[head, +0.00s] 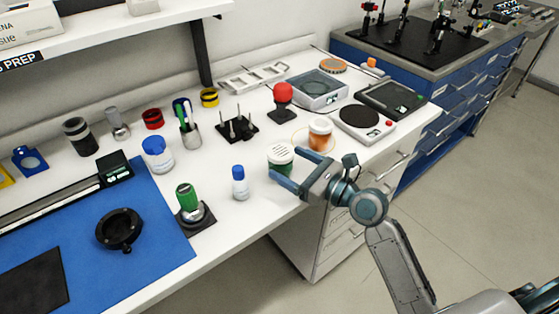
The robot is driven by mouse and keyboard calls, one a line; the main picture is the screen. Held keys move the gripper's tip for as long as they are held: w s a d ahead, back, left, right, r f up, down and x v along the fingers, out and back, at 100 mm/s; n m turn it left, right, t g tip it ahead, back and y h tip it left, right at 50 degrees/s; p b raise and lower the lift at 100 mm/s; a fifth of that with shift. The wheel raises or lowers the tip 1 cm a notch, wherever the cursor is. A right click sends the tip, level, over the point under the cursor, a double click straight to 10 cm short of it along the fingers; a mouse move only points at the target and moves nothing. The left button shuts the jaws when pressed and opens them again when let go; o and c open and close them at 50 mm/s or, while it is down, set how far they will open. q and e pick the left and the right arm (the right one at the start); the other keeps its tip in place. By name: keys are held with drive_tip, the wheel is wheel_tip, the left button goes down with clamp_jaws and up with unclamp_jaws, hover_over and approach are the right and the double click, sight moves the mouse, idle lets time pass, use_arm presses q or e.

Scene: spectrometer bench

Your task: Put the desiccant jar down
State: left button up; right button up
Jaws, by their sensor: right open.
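A jar with a white slotted lid and a green body (280,154) stands upright near the front edge of the white bench (262,205). I take it as the desiccant jar, though no label is readable. My right gripper (285,166) is open, with its fingertips close to this jar, one on each side. The near finger hides part of the jar's lower side, so I cannot tell if it touches. An orange jar with a white lid (320,132) stands just behind the gripper, inside a thin ring marked on the bench. My left gripper is not in view.
A small blue-capped bottle (239,186) and a green-topped piece on a dark base (188,203) stand to the left. A red-knobbed stand (283,101) and a round-plated balance (361,122) are behind. The bench's front edge is close.

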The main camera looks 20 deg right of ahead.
sight(274, 154)
drive_tip(key=shift+w+a, duration=0.1)
drive_tip(key=shift+w, duration=0.1)
drive_tip(key=shift+r+x, duration=0.25)
drive_tip(key=shift+x, duration=0.95)
drive_tip(key=shift+p+x, duration=0.35)
drive_tip(key=shift+x, duration=0.75)
drive_tip(key=shift+w+a+f, duration=0.15)
drive_tip(key=shift+a, duration=0.1)
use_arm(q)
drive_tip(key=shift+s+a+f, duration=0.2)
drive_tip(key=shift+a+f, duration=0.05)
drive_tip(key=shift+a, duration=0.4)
use_arm(e)
drive_tip(key=shift+c, duration=0.2)
drive_tip(key=c, duration=1.1)
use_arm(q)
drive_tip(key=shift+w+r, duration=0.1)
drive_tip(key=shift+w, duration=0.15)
use_arm(e)
drive_tip(key=shift+c, duration=0.3)
